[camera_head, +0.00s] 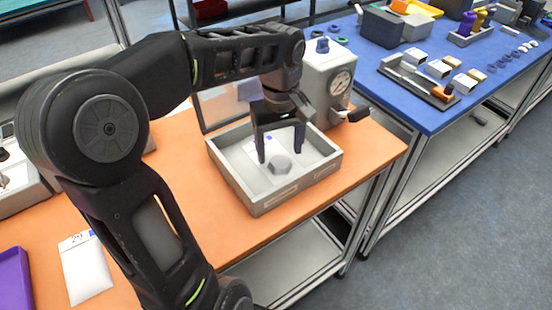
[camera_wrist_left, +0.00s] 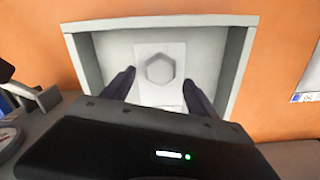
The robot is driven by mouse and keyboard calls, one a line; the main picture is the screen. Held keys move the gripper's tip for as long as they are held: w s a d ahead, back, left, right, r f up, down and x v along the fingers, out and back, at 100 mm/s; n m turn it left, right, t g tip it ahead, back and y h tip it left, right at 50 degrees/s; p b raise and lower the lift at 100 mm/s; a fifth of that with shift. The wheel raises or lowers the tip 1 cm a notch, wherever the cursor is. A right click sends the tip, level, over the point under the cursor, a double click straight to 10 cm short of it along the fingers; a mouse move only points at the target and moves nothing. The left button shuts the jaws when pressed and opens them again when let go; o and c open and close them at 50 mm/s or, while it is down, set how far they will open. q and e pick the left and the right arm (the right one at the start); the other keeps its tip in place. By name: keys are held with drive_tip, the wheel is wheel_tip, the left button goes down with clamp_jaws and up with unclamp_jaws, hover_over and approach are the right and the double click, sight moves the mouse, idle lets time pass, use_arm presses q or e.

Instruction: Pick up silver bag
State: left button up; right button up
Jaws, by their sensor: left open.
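A shallow grey tray (camera_head: 264,203) stands on the orange table. A flat, pale rectangular packet (camera_wrist_left: 148,97) lies in the tray with a grey hexagon on its face; I cannot tell if the hexagon is printed or a separate piece. My left gripper (camera_head: 281,154) points down over the tray, its two fingers apart on either side of the hexagon and nothing gripped. The wrist view shows the same open fingers (camera_wrist_left: 159,78). A second whitish packet (camera_head: 88,273) with a number label lies on the table at lower left. Which one is the silver bag is unclear. My right gripper is out of view.
A grey box with a round dial (camera_head: 340,83) stands just behind the tray. A purple tray edge (camera_head: 14,282) is at lower left. A blue table (camera_head: 430,112) with several boxes and parts stands at right, across a gap. Orange table right of the tray is clear.

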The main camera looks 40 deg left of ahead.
sight(280, 160)
use_arm(q)
wheel_tip(280, 160, down, 3)
drive_tip(key=shift+r, duration=0.15)
drive_tip(key=shift+c, duration=0.2)
idle(0.3)
clamp_jaws()
idle(0.5)
drive_tip(key=shift+r, duration=0.15)
wheel_tip(280, 160, up, 8)
drive_tip(key=shift+f, duration=0.15)
wheel_tip(280, 160, up, 2)
drive_tip(key=shift+r+p, duration=0.1)
drive_tip(key=shift+p, duration=0.8)
